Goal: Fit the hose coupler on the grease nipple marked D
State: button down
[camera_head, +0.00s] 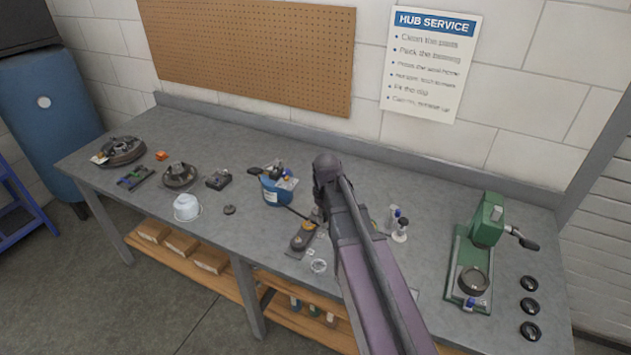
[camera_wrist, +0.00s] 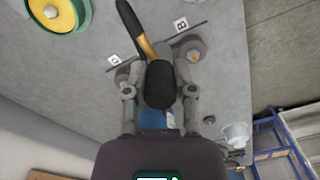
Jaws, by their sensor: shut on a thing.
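My gripper (camera_wrist: 160,82) is shut on a black rounded part, which I take to be the hose coupler (camera_wrist: 161,86). A finger stands on each side of it. Past it, a brass-coloured piece (camera_wrist: 146,46) with a black end points up the wrist view. Two small lettered labels show there: one reads B (camera_wrist: 181,25). The other label (camera_wrist: 113,59) is turned and hard to read, perhaps D. Round tan fittings sit close to both labels, partly behind my fingers. I cannot make out the nipple tip or any contact. In the head view my arm hides most of the gripper.
A blue tub (camera_head: 272,193) with parts on it stands left of my arm. A white bowl (camera_head: 187,207) and dark hub parts (camera_head: 180,176) lie farther left. A green press (camera_head: 487,222) and black rings (camera_head: 529,306) are at right. A yellow wheel (camera_wrist: 55,12) shows in the wrist view.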

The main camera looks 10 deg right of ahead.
jog(key=shift+w+a, duration=0.1)
jog(key=shift+w, duration=0.05)
dwell(0.3)
jog(key=shift+w, duration=0.25)
jog(key=w+d+f+b, duration=0.1)
jog(key=w, duration=1.4)
jog(key=shift+d, duration=0.3)
jog(key=shift+w+f, duration=0.1)
jog(key=shift+f, duration=0.05)
jog(key=shift+f+b, duration=2.4)
jog(key=shift+b, duration=0.2)
jog(key=shift+f+b, duration=0.9)
jog(key=shift+f, duration=0.05)
dwell(1.2)
jog(key=shift+c, duration=1.8)
grip_release()
